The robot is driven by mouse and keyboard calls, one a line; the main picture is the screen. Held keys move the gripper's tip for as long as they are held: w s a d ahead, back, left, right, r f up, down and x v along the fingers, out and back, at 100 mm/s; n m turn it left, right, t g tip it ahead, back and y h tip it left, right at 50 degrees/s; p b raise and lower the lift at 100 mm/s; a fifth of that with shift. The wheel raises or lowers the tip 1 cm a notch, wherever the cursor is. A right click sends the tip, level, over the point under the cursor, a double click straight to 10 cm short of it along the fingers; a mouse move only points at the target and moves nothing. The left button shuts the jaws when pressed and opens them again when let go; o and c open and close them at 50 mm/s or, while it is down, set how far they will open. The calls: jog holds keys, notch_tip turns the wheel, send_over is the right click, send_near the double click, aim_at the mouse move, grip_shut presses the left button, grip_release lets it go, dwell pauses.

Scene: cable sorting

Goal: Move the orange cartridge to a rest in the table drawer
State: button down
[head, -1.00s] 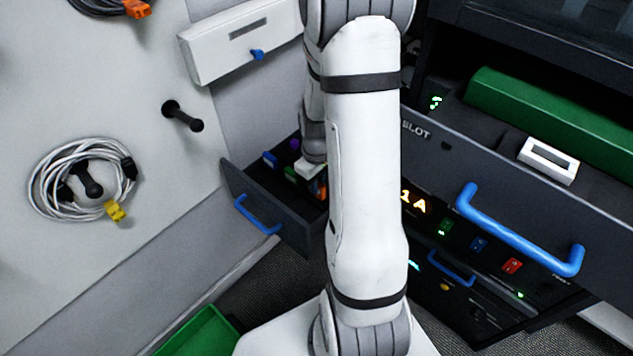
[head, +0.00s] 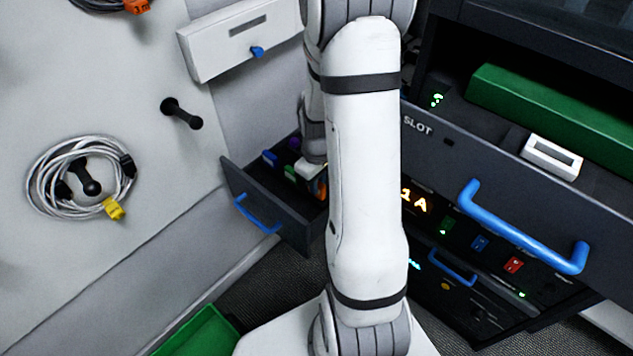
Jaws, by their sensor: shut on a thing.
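The open drawer (head: 290,222) with a blue handle stands left of my arm, low in the picture. My gripper (head: 314,176) is inside or just above its right part, pointing down, and my arm hides much of it. A small patch of the orange cartridge (head: 321,187) shows at the fingertips, and the gripper is shut on it. Whether the cartridge touches the drawer floor cannot be told. Blue (head: 270,158), green (head: 290,172) and purple (head: 295,144) pieces lie in the drawer to the left of and behind the gripper.
A larger open drawer (head: 500,190) marked SLOT, with a blue handle, juts out at the right. A lit panel (head: 470,240) sits below it. A coiled cable (head: 80,180) hangs on a wall peg. A green bin (head: 200,335) stands at the bottom left.

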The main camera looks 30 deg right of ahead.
jog(key=shift+f+b, duration=0.85)
jog(key=shift+f, duration=0.2)
dwell(1.1)
dwell(0.3)
jog(key=c, duration=0.8)
grip_release()
jog(key=shift+r, duration=0.15)
jog(key=shift+r+p, duration=2.55)
jog(key=shift+r, duration=0.85)
